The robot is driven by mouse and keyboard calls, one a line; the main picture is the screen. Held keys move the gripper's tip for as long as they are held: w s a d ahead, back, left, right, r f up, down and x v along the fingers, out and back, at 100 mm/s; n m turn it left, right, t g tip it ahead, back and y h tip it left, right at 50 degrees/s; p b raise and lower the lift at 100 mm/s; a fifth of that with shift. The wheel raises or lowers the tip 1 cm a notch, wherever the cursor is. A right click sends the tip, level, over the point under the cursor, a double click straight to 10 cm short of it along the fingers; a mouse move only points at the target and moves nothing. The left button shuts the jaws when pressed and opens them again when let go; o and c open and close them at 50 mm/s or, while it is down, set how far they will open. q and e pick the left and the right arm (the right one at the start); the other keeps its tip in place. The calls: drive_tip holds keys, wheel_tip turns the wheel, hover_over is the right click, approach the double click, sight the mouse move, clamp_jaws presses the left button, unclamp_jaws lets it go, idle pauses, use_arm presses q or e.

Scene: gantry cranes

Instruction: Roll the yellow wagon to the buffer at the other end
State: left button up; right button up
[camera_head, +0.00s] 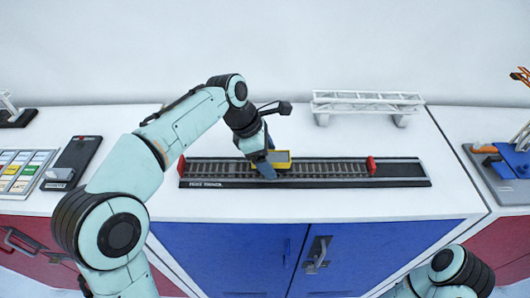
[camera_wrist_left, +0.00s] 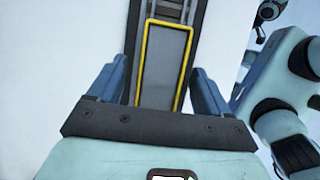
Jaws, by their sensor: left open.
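The yellow wagon (camera_head: 283,157) stands on the track (camera_head: 325,170) in the head view, a little left of the track's middle. A red buffer (camera_head: 371,166) stands toward the right end and another red buffer (camera_head: 181,165) at the left end. My left gripper (camera_head: 262,166) is at the wagon and partly hides its left part. In the left wrist view the wagon (camera_wrist_left: 165,65) shows a yellow rim and an empty grey inside. It lies between the two blue fingers of my left gripper (camera_wrist_left: 158,85), which are apart, with gaps on both sides. My right gripper is not visible.
A white gantry crane (camera_head: 368,102) stands behind the track at the right. A dark block and a colored card rack (camera_head: 20,172) lie at the left. A dark tray with a blue part (camera_head: 510,160) is at the far right. The tabletop in front of the track is clear.

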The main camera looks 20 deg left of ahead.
sight(348, 169)
use_arm(q)
drive_tip(key=c, duration=1.1)
drive_tip(key=shift+w+d+p, duration=0.4)
drive_tip(key=shift+d, duration=0.95)
drive_tip(key=shift+w+d+p, duration=0.35)
drive_tip(key=shift+d, duration=1)
drive_tip(key=shift+w+d+p, duration=0.4)
drive_tip(key=shift+d, duration=0.95)
drive_tip(key=shift+w+d+f, duration=0.1)
drive_tip(key=shift+w+d, duration=0.1)
drive_tip(key=shift+d, duration=0.5)
drive_tip(key=shift+w+d+f, duration=0.1)
drive_tip(key=shift+w+d, duration=0.1)
drive_tip(key=shift+d, duration=0.5)
drive_tip(key=shift+w+d+f, duration=0.1)
drive_tip(key=shift+w+d, duration=0.25)
drive_tip(key=shift+d, duration=1)
drive_tip(key=shift+w+d, duration=0.35)
drive_tip(key=shift+d, duration=0.95)
drive_tip(key=shift+w+d+f, duration=0.1)
drive_tip(key=shift+w+d, duration=0.25)
drive_tip(key=shift+d, duration=1)
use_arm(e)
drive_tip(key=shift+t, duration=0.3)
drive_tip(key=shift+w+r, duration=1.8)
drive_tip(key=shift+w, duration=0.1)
use_arm(q)
drive_tip(key=o, duration=1.2)
drive_tip(key=shift+w, duration=0.15)
drive_tip(key=shift+r, duration=0.2)
